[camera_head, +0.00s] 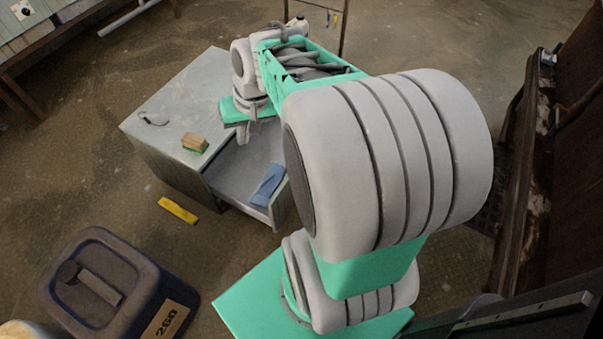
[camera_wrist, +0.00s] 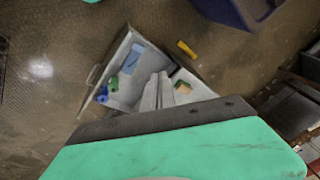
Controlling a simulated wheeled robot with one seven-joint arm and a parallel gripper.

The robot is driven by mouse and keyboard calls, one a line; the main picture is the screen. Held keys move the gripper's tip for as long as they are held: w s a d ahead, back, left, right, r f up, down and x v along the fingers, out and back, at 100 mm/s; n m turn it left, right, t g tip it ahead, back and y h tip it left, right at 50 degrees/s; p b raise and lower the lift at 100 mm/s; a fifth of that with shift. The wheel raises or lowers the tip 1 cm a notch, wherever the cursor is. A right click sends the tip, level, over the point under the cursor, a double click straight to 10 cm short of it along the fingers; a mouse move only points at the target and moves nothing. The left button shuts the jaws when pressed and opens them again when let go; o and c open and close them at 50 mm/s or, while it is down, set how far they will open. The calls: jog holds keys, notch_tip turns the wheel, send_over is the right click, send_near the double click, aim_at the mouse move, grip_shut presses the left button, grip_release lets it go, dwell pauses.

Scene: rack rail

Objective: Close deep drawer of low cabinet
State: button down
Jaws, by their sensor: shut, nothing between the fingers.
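The low grey cabinet (camera_head: 165,100) stands left of centre in the head view. Its deep drawer (camera_head: 230,180) is pulled out, its front toward the lower right. The drawer also shows in the wrist view (camera_wrist: 121,105), with a handle on its front (camera_wrist: 93,74). A blue item (camera_head: 268,186) lies in it, and the wrist view shows small green and blue items (camera_wrist: 108,90) too. My gripper (camera_head: 243,140) is shut and empty, pointing down near where the drawer meets the cabinet. Its fingers (camera_wrist: 158,88) are together in the wrist view; contact cannot be told.
A wood-and-green block (camera_head: 195,143) and a small dark item (camera_head: 153,119) lie on the cabinet top. A yellow item (camera_head: 178,210) lies on the floor. A dark blue container (camera_head: 100,280) stands at lower left. A rusty brown structure (camera_head: 530,210) stands at right.

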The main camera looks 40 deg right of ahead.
jog(key=w+d+f+m+t+y+b, duration=0.15)
jog(key=d+f+m+b, duration=0.25)
jog(key=d+f+b, duration=0.85)
jog(key=s+d+f+m+t+b, duration=0.2)
jog(key=s+d+f+m+b, duration=0.15)
jog(key=d+f, duration=0.6)
jog(key=s+d+f+m+t+b, duration=0.2)
jog(key=s+d+f+m, duration=0.15)
jog(key=d+f, duration=0.6)
jog(key=a+b+x, duration=0.1)
jog(key=b+x, duration=0.1)
jog(key=x, duration=0.4)
jog(key=a+r+b+x, duration=0.1)
jog(key=a+b+x, duration=0.1)
jog(key=x, duration=0.5)
jog(key=shift+w+n+b, duration=0.3)
jog(key=shift+w+b, duration=0.15)
jog(key=shift+b, duration=0.1)
